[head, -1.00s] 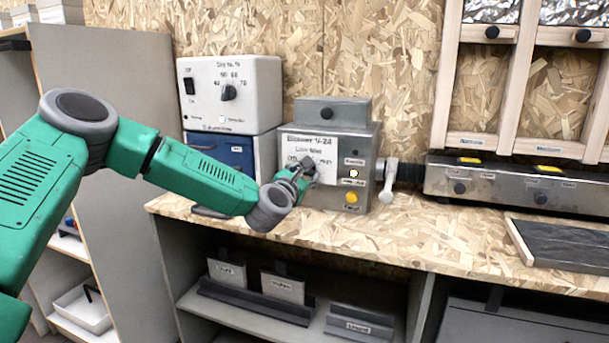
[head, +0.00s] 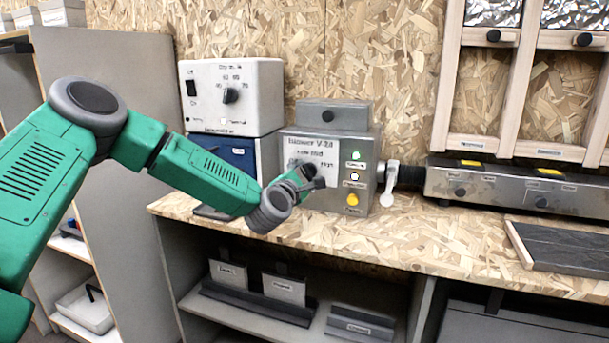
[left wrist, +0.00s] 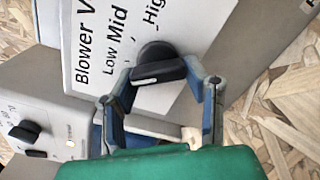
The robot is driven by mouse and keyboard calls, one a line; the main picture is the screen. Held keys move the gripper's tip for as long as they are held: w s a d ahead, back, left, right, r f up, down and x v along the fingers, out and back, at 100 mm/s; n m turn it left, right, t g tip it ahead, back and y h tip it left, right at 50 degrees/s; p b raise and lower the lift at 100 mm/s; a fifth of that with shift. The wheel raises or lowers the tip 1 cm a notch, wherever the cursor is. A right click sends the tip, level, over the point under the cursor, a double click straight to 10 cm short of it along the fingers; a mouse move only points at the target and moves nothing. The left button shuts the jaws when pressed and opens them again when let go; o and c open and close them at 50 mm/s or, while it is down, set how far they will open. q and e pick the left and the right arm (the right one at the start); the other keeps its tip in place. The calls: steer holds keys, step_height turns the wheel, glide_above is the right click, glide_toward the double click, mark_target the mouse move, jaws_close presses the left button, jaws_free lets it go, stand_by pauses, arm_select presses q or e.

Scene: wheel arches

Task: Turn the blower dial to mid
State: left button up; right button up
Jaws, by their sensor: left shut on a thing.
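The blower box (head: 368,140) stands on the bench, with a white label plate reading Blower, Low, Mid and High. Its dark dial (left wrist: 158,62) is on that plate; in the left wrist view the pale line on its bar points toward the lettering, but I cannot tell exactly which mark it meets. My left gripper (head: 308,178) is at the dial and hides most of it in the head view. In the left wrist view its two fingers (left wrist: 168,78) are shut on the dial's bar, one at each end. My right gripper is not in view.
On the box's right side are a green lit lamp (head: 357,155), a pale lamp (head: 355,176), a yellow button (head: 353,199) and a grey lever (head: 389,184). A white unit (head: 262,95) with its own knob stands behind left. The bench (head: 440,235) is clear in front.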

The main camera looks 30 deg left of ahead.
arm_select(q)
steer(key=m+p, duration=0.2)
steer(key=m, duration=0.3)
steer(key=shift+m, duration=0.4)
steer(key=m+p, duration=0.1)
steer(key=m, duration=0.2)
steer(key=shift+s+d+m, duration=0.1)
steer(key=shift+m, duration=0.3)
steer(key=shift+m+p, duration=0.55)
steer(key=shift+m, duration=0.25)
steer(key=shift+f, duration=0.1)
steer(key=o, duration=1.2)
steer(key=shift+c, duration=0.2)
steer(key=shift+r, duration=0.25)
